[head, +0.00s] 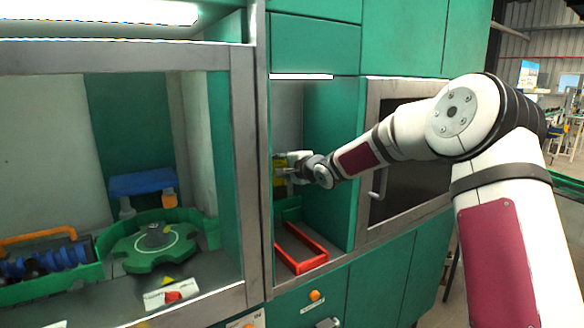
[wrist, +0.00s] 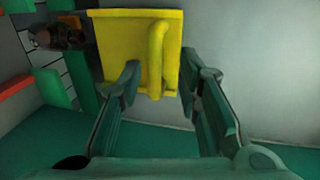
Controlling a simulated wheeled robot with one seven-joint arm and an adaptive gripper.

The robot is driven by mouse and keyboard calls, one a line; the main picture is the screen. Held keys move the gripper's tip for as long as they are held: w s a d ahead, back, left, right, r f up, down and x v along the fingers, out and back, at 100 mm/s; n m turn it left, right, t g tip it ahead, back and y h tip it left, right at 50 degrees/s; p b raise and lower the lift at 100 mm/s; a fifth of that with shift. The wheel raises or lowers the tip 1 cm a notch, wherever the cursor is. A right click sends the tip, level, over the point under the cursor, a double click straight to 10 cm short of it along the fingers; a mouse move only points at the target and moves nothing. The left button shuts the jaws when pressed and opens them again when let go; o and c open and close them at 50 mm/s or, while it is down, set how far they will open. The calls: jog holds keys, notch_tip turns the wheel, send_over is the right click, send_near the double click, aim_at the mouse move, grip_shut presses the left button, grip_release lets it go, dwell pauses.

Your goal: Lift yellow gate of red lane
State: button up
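The yellow gate (wrist: 118,42) fills the upper middle of the wrist view, a flat plate with a raised yellow handle bar (wrist: 156,60). My gripper (wrist: 162,85) is open, with one finger on each side of the handle. Whether either finger touches the handle I cannot tell. In the head view my gripper (head: 286,170) reaches into a narrow green bay, and the gate (head: 279,172) is mostly hidden behind it. The red lane (head: 302,248) is a red-rimmed frame at the bottom of that bay, below my gripper.
Green bay walls (head: 330,150) stand close at the right of my gripper. At left, a wider bay holds a green turntable (head: 135,252), a blue block (head: 142,182) and a blue roller part (head: 45,262). In the wrist view, a dark brown object (wrist: 62,36) lies left of the gate.

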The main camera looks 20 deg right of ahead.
jog(key=v, duration=1)
jog(key=shift+s+r, duration=0.1)
jog(key=s+a+f+n+g+h, duration=0.1)
jog(key=s+n+g, duration=0.3)
jog(key=s, duration=1.9)
jog(key=s+a+f+n+g+h, duration=0.2)
jog(key=s+n+g, duration=0.3)
jog(key=s, duration=1.8)
jog(key=n+h, duration=0.1)
jog(key=n, duration=0.4)
jog(key=shift+a+h, duration=0.15)
jog(key=shift+h, duration=0.25)
jog(key=shift+w, duration=0.1)
